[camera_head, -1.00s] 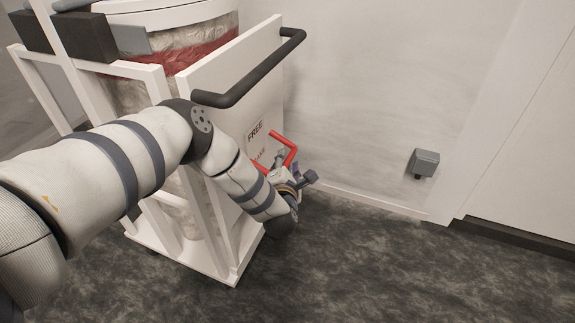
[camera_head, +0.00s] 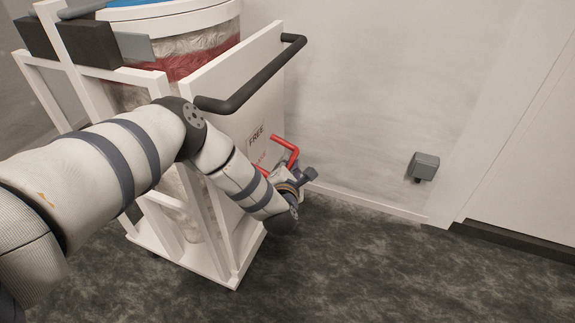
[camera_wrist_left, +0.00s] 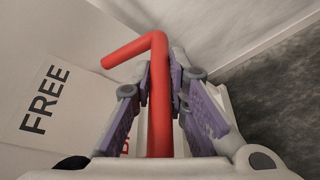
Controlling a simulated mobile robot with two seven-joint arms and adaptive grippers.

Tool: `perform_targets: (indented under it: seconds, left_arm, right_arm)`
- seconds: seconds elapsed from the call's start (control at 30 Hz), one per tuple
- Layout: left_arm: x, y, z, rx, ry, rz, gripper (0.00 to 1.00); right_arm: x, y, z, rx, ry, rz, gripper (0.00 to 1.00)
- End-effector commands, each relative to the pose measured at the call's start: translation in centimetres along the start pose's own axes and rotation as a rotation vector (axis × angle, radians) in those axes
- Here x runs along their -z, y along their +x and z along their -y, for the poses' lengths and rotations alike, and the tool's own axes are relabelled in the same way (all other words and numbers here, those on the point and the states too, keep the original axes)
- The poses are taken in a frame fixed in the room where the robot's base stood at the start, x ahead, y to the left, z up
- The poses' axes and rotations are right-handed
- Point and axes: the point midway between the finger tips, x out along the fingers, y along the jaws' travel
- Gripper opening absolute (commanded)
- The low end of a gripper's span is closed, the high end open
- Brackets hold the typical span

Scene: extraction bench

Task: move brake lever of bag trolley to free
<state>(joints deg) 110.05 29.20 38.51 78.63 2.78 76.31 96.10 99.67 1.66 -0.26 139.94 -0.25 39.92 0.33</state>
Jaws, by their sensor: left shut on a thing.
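The red brake lever (camera_head: 287,146) is on the end panel of the white bag trolley (camera_head: 262,106), below its black handle. The panel bears a FREE label (camera_head: 256,135); lower lettering is mostly hidden by my arm. In the left wrist view the lever (camera_wrist_left: 158,95) runs up between my fingers and bends left at its top, toward the FREE label (camera_wrist_left: 45,98). My left gripper (camera_wrist_left: 162,88) is shut on the lever's straight part, its purple pads on either side. In the head view the left gripper (camera_head: 295,178) is small and partly behind my wrist. My right gripper is not in view.
The trolley's black handle (camera_head: 255,80) sticks out above the lever. A pale wall (camera_head: 365,90) stands close behind, with a grey box (camera_head: 424,166) on it. The dark floor (camera_head: 370,265) to the right is clear.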

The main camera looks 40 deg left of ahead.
Motion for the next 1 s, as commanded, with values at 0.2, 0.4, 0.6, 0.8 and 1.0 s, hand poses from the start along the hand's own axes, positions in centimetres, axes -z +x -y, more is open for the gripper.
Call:
perform_targets:
  seconds: [0.2, 0.4, 0.6, 0.8, 1.0]
  left_arm:
    - [-1.4, -0.5, -1.3, 0.067, -0.171, 0.000, 0.00]
    - [-2.2, -0.9, -2.3, 0.136, -0.338, 0.000, 0.00]
    - [-2.9, -1.1, -3.4, 0.197, -0.485, 0.001, 0.00]
    - [-3.3, -1.3, -4.3, 0.243, -0.599, 0.001, 0.00]
    - [-3.6, -1.4, -4.9, 0.241, -0.591, 0.003, 0.00]
  right_arm:
    - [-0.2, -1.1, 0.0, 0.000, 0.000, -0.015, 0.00]
    - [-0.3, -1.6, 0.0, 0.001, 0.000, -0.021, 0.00]
    - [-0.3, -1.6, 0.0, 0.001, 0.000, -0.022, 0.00]
    - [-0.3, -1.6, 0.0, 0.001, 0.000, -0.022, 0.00]
    - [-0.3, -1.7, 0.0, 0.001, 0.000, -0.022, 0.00]
